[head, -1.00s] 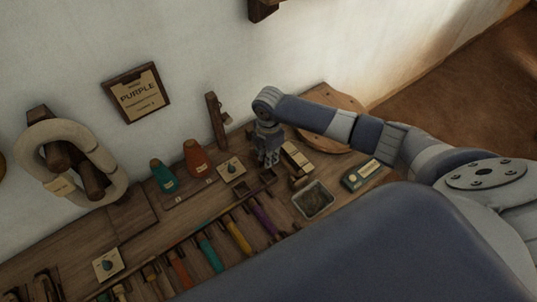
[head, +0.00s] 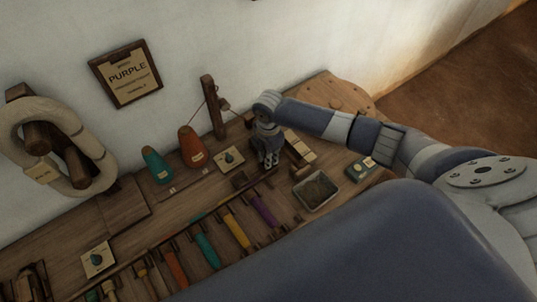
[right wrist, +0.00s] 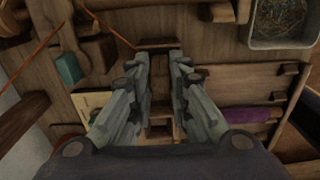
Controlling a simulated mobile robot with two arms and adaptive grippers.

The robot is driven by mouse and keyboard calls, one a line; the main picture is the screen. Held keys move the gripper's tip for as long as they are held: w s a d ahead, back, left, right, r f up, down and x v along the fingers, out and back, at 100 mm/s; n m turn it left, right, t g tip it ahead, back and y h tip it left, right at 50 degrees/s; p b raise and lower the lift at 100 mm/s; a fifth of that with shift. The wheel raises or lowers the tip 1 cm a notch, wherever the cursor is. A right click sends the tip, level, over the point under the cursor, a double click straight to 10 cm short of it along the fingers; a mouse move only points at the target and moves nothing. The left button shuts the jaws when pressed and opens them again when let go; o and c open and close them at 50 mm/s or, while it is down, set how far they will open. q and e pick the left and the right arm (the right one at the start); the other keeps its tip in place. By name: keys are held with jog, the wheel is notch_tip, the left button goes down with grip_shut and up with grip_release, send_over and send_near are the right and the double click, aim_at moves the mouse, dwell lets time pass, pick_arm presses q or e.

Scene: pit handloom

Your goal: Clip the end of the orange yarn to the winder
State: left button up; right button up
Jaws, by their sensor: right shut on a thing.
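The orange yarn cone (head: 192,148) stands on the bench by the wall. A thin orange yarn (right wrist: 112,31) runs down to my fingertips in the right wrist view; another stretch of it (right wrist: 35,46) crosses at upper left. My right gripper (head: 268,158) is low over the bench, right of the cone. My left gripper is out of view.
A wooden post (head: 212,108) stands between cone and gripper. A metal tray (head: 316,190) of scraps, a purple bobbin (head: 262,210) and several other coloured bobbins lie in front.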

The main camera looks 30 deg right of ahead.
dwell(0.3)
jog(key=o, duration=0.9)
jog(key=shift+c, duration=0.2)
jog(key=shift+o, duration=0.6)
jog(key=shift+o, duration=1.1)
notch_tip(320, 180, up, 8)
jog(key=p, duration=0.8)
